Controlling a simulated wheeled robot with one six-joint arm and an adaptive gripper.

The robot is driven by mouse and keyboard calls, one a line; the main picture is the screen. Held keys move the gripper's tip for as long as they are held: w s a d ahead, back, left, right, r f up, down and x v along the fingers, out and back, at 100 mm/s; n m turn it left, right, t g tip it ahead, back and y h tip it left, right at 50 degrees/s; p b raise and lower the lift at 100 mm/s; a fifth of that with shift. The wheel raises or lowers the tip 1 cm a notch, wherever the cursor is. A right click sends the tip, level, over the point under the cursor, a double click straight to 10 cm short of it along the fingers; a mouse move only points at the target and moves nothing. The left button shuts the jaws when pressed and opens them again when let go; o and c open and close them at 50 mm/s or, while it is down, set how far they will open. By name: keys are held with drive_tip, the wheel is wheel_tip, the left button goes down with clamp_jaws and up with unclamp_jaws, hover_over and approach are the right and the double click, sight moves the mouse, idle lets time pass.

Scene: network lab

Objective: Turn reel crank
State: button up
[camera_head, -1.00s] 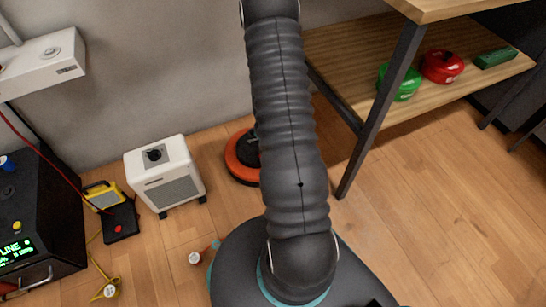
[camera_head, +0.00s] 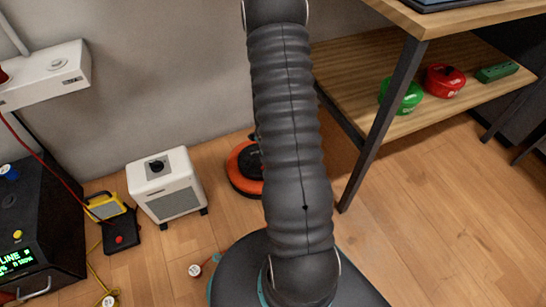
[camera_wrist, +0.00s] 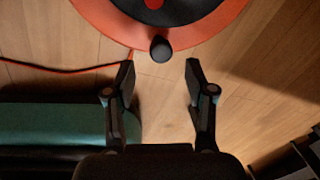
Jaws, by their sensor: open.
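The orange reel (camera_head: 234,172) with a dark centre stands on the wooden floor by the wall, partly hidden behind my arm in the head view. In the wrist view the reel (camera_wrist: 97,13) fills the top edge, cut off by the frame. The black crank knob (camera_wrist: 160,48) sticks out at its lower rim. My gripper (camera_wrist: 160,73) is open and empty, its two fingers on either side of the knob's line. The knob appears just beyond the fingertips, about midway between them; I cannot tell the depth gap. The gripper is hidden in the head view.
A white heater-like box (camera_head: 166,186) stands left of the reel. A table with a lower shelf (camera_head: 350,80) and dark leg (camera_head: 380,125) is close on the right.

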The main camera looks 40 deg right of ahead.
wheel_tip(320, 180, up, 7)
drive_tip(key=shift+a+r, duration=0.15)
drive_tip(key=shift+a, duration=0.25)
drive_tip(key=shift+s, duration=0.1)
idle(0.7)
